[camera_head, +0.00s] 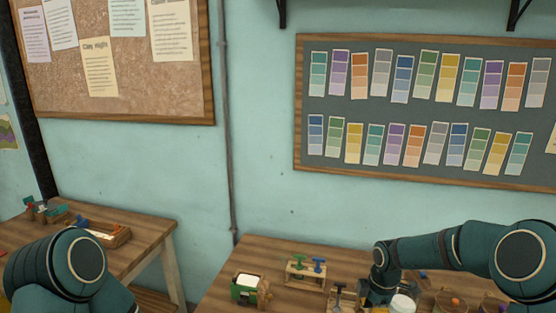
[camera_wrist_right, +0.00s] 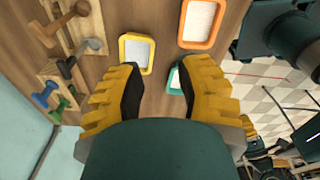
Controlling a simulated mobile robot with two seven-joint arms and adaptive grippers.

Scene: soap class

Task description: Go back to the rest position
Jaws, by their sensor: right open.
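My right arm (camera_head: 440,248) reaches in from the right over the right wooden table, with its wrist low over the tabletop. In the right wrist view my right gripper (camera_wrist_right: 160,88) has its two yellow fingers spread wide, with nothing held between them. A yellow-framed tray with white filling (camera_wrist_right: 137,53) lies on the table beyond the fingers, and a teal-framed one (camera_wrist_right: 175,80) is partly hidden by the right finger. My left arm (camera_head: 70,268) shows only as a bent link at the lower left; its gripper is out of view.
An orange-framed tray (camera_wrist_right: 199,22) lies farther along. A wooden stand with blue and green stamps (camera_head: 305,268) and a green box (camera_head: 245,288) stand on the right table. A white round thing (camera_head: 402,304) is near my wrist. A second table (camera_head: 140,245) stands left.

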